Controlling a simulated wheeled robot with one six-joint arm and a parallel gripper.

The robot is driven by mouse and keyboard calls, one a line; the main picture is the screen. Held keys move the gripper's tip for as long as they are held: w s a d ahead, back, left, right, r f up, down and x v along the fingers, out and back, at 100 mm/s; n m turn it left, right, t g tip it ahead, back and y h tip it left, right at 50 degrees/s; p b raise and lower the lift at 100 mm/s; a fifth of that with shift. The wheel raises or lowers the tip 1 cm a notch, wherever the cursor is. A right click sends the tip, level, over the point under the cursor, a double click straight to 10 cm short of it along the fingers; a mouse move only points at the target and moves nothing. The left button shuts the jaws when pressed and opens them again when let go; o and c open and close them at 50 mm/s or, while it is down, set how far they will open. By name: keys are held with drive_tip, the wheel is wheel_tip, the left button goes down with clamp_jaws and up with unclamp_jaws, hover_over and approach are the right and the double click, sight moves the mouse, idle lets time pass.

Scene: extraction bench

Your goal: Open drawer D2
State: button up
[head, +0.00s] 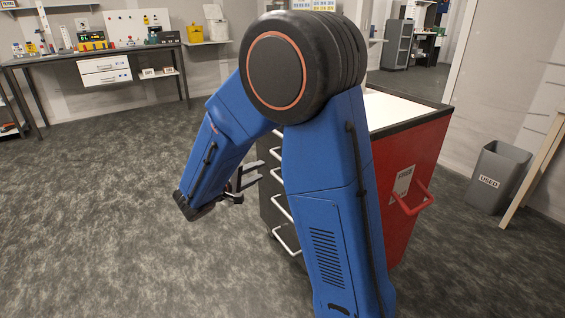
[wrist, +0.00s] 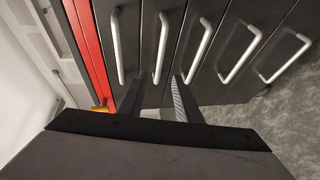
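The red cabinet (head: 413,160) has dark drawer fronts with pale bar handles on its left side. No drawer label is readable, so I cannot confirm which is D2. In the wrist view the second handle from the red edge (wrist: 161,48) lines up with the gap between my fingers. My gripper (wrist: 161,82) is open, with one finger on each side of that handle's near end; contact cannot be told. In the head view my gripper (head: 256,177) is beside the drawer fronts, partly hidden by my arm. The visible drawers look shut.
The first handle (wrist: 117,46) and third handle (wrist: 199,48) lie close on either side of my fingers. A red side handle (head: 412,204) sticks out from the cabinet. A grey bin (head: 497,178) stands at right. The floor (head: 130,200) left of the cabinet is clear.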

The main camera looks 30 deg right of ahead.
drive_tip(key=x, duration=1.5)
drive_tip(key=shift+d+f, duration=0.15)
drive_tip(key=shift+d, duration=0.1)
clamp_jaws()
